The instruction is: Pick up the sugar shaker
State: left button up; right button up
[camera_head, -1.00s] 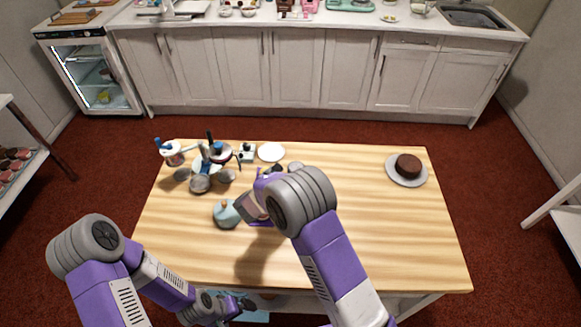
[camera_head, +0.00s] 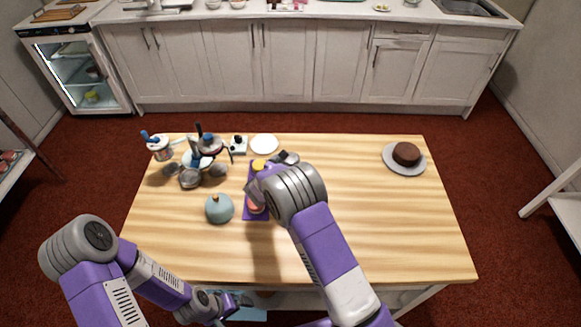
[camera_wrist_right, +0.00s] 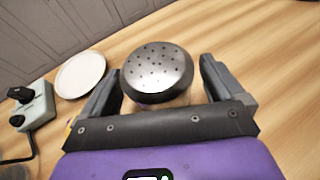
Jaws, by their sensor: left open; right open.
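The sugar shaker, with a domed, perforated metal top (camera_wrist_right: 157,70), stands on the wooden table (camera_head: 370,220). In the right wrist view it sits between the two fingers of my right gripper (camera_wrist_right: 160,85), with gaps visible beside it. That gripper is open. In the head view the shaker (camera_head: 291,158) is mostly hidden by my right arm. My left gripper (camera_head: 240,302) is open, low at the table's near edge, away from the shaker.
A purple mat (camera_head: 250,177) with small round items and a teal lidded pot (camera_head: 219,209) are left of my right arm. A chocolate cake (camera_head: 406,154) is right; the right side is mostly clear.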

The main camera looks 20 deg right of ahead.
jog(key=shift+c, duration=0.3)
jog(key=shift+w, duration=0.1)
jog(key=c, duration=1.1)
